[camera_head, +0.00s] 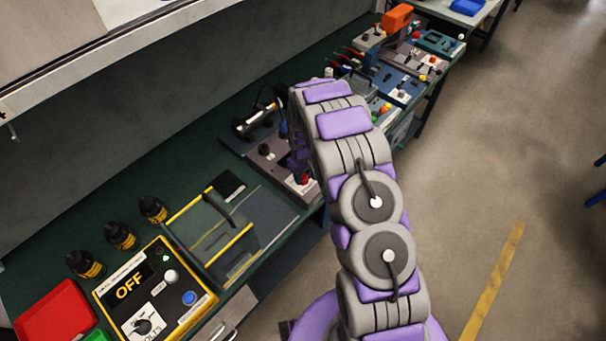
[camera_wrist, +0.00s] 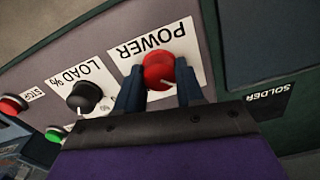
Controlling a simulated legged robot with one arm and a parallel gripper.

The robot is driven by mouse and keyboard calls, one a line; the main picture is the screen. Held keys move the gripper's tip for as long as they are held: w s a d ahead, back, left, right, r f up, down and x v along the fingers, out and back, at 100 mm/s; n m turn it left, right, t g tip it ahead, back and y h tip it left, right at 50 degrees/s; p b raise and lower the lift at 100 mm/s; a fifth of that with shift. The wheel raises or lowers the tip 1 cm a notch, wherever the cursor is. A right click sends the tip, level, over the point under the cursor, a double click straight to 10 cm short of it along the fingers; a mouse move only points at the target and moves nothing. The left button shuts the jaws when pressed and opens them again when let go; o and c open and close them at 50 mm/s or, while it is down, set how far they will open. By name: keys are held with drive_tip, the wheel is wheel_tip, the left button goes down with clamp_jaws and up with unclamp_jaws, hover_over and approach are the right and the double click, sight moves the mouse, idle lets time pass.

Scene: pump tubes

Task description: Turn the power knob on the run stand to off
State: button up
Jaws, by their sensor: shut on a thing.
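The run stand (camera_head: 268,153) is a dark panel with knobs on the green bench in the head view. My arm hides part of the stand and the gripper there.
In the wrist view a black LOAD % knob (camera_wrist: 84,96), a red STOP button (camera_wrist: 14,105) and a green button (camera_wrist: 55,133) lie left of the power knob. In the head view, a yellow-edged box reading OFF (camera_head: 155,290) and several dark bottles (camera_head: 120,236) stand nearer.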

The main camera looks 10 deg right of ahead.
drive_tip(key=shift+w, duration=0.15)
drive_tip(key=o, duration=1)
drive_tip(key=shift+o, duration=0.2)
wheel_tip(320, 180, up, 17)
drive_tip(key=shift+r+p, duration=0.15)
drive_tip(key=shift+p, duration=0.15)
drive_tip(key=shift+a, duration=0.1)
